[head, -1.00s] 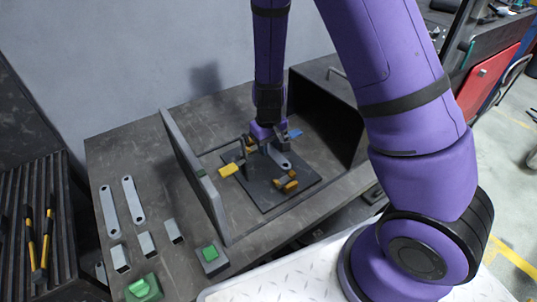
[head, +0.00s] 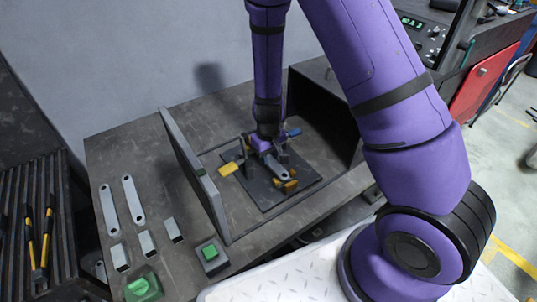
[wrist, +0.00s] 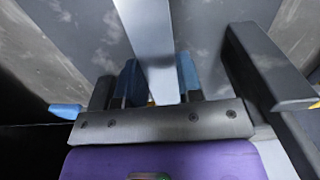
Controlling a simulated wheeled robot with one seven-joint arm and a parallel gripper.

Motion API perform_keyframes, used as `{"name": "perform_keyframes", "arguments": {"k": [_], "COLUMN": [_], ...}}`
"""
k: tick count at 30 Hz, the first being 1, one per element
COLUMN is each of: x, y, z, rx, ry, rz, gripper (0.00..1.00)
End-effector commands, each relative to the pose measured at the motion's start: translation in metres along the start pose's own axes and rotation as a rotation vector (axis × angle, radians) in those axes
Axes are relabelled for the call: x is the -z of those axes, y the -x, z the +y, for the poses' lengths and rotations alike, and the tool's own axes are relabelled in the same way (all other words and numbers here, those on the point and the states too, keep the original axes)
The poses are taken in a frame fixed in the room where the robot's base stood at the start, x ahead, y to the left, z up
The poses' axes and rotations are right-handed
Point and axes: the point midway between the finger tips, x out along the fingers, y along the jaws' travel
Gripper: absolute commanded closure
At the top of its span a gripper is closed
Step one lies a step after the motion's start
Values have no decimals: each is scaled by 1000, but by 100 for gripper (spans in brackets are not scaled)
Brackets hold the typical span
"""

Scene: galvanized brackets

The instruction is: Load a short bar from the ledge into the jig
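The jig is a dark plate (head: 268,196) with yellow clamps (head: 229,169) and dark upright blocks, on the bench behind a thin upright panel. My gripper (head: 265,150) is low over the jig, pointing down. In the wrist view its blue-padded fingers (wrist: 160,78) are on both sides of a plain grey bar (wrist: 147,40) and appear closed on it. A grey bar with a rounded, holed end (head: 281,172) shows just in front of my gripper in the head view. My gripper hides most of the contact area. Several short grey bars (head: 147,243) lie at the bench's left front.
Two long holed bars (head: 132,200) lie left of the upright panel (head: 190,170). Green buttons (head: 143,288) stand near the front edge, another (head: 210,252) by the panel. A dark hood (head: 325,110) encloses the jig's right side. A slatted rack with yellow-handled tools (head: 45,240) is far left.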

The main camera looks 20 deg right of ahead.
Motion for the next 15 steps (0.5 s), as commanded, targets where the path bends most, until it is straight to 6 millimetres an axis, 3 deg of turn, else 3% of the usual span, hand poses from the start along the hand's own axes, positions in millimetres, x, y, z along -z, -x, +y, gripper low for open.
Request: {"name": "perform_keyframes", "arguments": {"k": [1,3,15], "x": [0,0,0], "y": [0,0,6], "z": [0,0,-1], "rx": [0,0,0], "ry": [0,0,3], "rz": [0,0,0], "gripper": [57,41,41]}}
